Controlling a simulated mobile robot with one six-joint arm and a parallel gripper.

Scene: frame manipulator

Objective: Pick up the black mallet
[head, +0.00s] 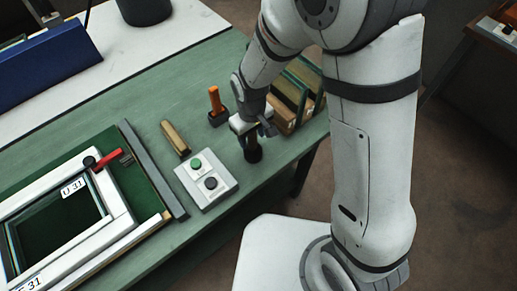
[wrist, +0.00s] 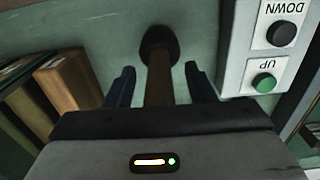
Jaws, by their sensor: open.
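The black mallet (head: 253,154) stands near the front edge of the green table, mostly covered by my gripper in the head view. In the wrist view its round black head (wrist: 158,40) is at the top and its brown handle (wrist: 160,84) runs down toward my gripper. My gripper (wrist: 159,74) is open, with one dark finger on each side of the handle and a visible gap on both sides. In the head view my gripper (head: 259,132) is just above the mallet head. The handle's near end is hidden behind the gripper body.
A control box (head: 207,181) with a green and a black button lies close by on the left. An orange-handled tool (head: 215,102) stands behind it, near a wooden-handled brush-like item (head: 175,138). Upright boards (head: 291,95) stand right. A white frame (head: 118,211) lies left.

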